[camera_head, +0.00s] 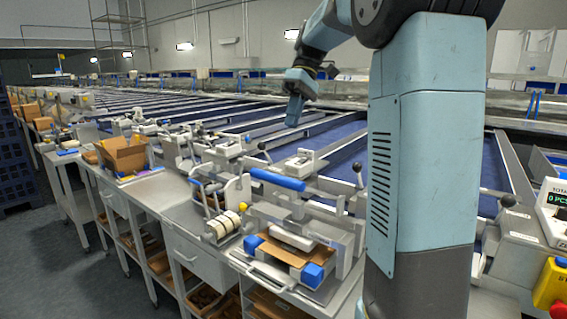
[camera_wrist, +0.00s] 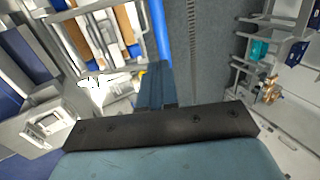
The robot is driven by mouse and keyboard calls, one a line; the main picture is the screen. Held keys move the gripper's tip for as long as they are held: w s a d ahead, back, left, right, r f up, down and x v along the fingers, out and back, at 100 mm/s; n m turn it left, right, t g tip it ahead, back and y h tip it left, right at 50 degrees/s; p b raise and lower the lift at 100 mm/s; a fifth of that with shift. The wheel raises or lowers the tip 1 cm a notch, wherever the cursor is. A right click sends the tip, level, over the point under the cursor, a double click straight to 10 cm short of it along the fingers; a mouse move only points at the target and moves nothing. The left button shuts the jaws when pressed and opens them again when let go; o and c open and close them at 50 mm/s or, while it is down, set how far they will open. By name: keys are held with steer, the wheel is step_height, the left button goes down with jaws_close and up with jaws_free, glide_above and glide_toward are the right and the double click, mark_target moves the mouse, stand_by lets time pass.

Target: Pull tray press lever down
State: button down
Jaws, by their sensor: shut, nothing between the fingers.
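The tray press (camera_head: 345,240) stands on the near bench, with a brown cardboard tray (camera_head: 318,257) between its blue corner blocks. A thick blue horizontal bar (camera_head: 277,179), which looks like the press lever's handle, is raised above and behind the tray. My gripper (camera_head: 292,121) is up in the air, above and behind the bar in the picture, and apart from it. In the wrist view its dark blue fingers (camera_wrist: 157,68) are together and empty. A bright blue strip (camera_wrist: 159,32) shows beyond the fingertips; I cannot tell whether it is the handle.
Tape rolls on a dispenser (camera_head: 223,224) stand left of the press. Black-knobbed levers (camera_head: 358,169) rise behind and right of it. A counter display (camera_head: 556,200) and a red button on a yellow box (camera_head: 553,283) are at the right. Air above the bench is mostly clear.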

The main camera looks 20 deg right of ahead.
steer(key=x, duration=1.2)
